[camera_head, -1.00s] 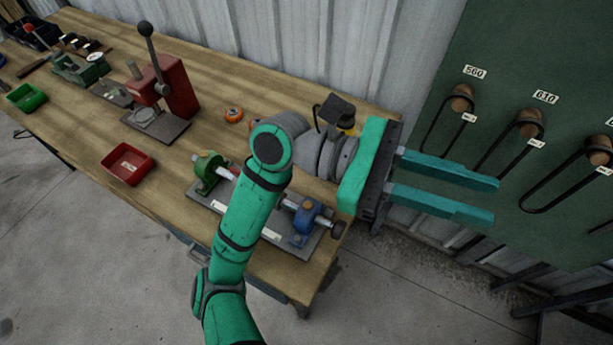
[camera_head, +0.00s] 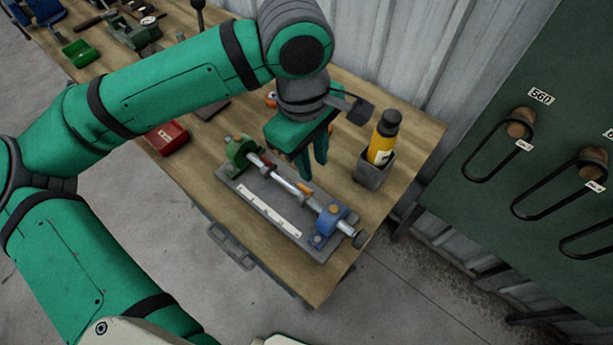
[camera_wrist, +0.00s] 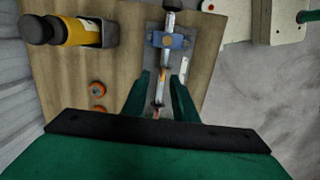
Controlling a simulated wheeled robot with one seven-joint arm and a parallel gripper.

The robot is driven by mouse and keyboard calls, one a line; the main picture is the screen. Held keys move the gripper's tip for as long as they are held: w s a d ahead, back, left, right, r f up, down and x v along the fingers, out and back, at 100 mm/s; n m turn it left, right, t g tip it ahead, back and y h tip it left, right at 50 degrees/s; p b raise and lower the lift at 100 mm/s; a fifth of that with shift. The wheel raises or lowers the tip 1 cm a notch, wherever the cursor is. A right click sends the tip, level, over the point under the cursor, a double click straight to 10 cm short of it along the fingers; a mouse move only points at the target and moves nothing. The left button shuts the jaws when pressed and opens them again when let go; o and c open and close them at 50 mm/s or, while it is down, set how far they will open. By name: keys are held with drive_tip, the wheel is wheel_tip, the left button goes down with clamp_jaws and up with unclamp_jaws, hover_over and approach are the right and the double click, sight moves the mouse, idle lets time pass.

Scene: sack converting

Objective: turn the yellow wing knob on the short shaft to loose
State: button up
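A silver shaft (camera_head: 288,180) runs between a green block (camera_head: 240,152) and a blue block (camera_head: 330,222) on a grey base plate. A small yellow-orange piece, seemingly the wing knob (camera_head: 334,188), sits by the shaft near the blue block. It also shows in the wrist view (camera_wrist: 163,73); its exact turn is too small to tell. My gripper (camera_head: 312,163) points down above the shaft, close to the knob. In the wrist view my gripper (camera_wrist: 160,88) is open, with a finger on each side of the shaft and nothing held. Its height above the shaft is unclear.
A yellow bottle with a black cap (camera_head: 382,145) stands in a grey holder (camera_head: 373,172) right of my gripper. A red tray (camera_head: 166,137) and a green tray (camera_head: 79,53) lie to the left. Orange rings (camera_wrist: 97,90) lie on the bench. Belts hang on the green board (camera_head: 480,100).

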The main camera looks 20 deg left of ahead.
sight(304, 188)
drive_tip(key=shift+y, duration=0.4)
drive_tip(key=f, duration=0.3)
drive_tip(key=a+f, duration=0.1)
drive_tip(key=f, duration=0.3)
drive_tip(key=a+f, duration=0.1)
drive_tip(key=f, duration=0.2)
drive_tip(key=shift+w+f, duration=0.2)
drive_tip(key=shift+f, duration=0.1)
clamp_jaws()
